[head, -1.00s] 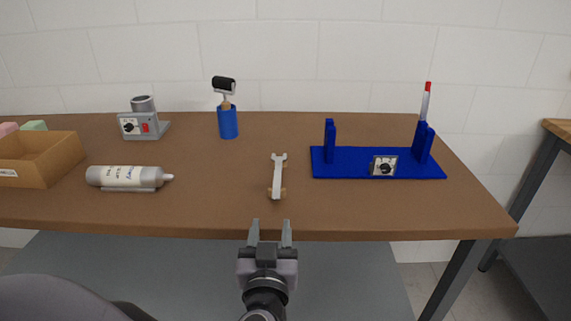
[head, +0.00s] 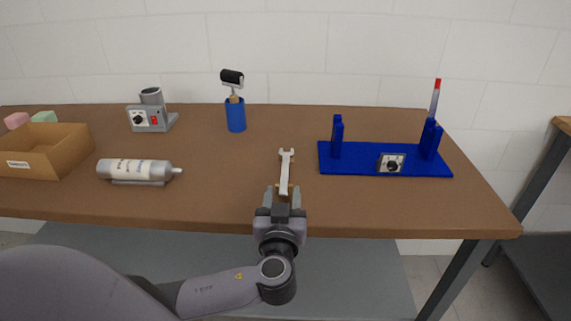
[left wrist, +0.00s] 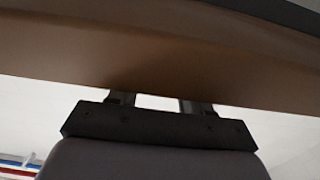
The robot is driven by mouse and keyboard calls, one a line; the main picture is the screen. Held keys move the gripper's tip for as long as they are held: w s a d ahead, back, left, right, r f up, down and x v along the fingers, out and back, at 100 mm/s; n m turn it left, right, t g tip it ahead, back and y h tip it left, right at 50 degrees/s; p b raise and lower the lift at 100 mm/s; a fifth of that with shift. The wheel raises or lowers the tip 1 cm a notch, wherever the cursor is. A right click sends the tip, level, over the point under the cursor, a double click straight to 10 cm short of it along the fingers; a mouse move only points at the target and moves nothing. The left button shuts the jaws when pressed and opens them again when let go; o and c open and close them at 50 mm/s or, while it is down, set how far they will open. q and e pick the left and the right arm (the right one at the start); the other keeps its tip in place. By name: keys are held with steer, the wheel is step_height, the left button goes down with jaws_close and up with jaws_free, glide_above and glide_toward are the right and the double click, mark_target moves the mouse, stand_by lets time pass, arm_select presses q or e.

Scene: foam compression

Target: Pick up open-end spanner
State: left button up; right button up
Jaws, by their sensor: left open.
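The open-end spanner (head: 285,172) is light grey and lies on the brown table, its open jaw pointing to the back. Its near end rests by a small tan support (head: 291,187). My left gripper (head: 283,191) is open at the table's front edge, its fingers reaching up towards the spanner's near end. In the head view the two fingers appear on either side of that end; I cannot tell how high they are over it. The left wrist view shows the gripper's fingers (left wrist: 152,103) against the table's edge (left wrist: 150,65), with no spanner visible. My right gripper is not in view.
A blue fixture (head: 362,160) stands right of the spanner. A silver bottle (head: 135,170) and a cardboard box (head: 45,160) lie to the left. A blue cup with a roller (head: 236,117) and a grey device (head: 151,118) stand behind. The table is clear around the spanner.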

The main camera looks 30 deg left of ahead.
arm_select(q)
jaws_close()
steer(key=shift+r, duration=0.15)
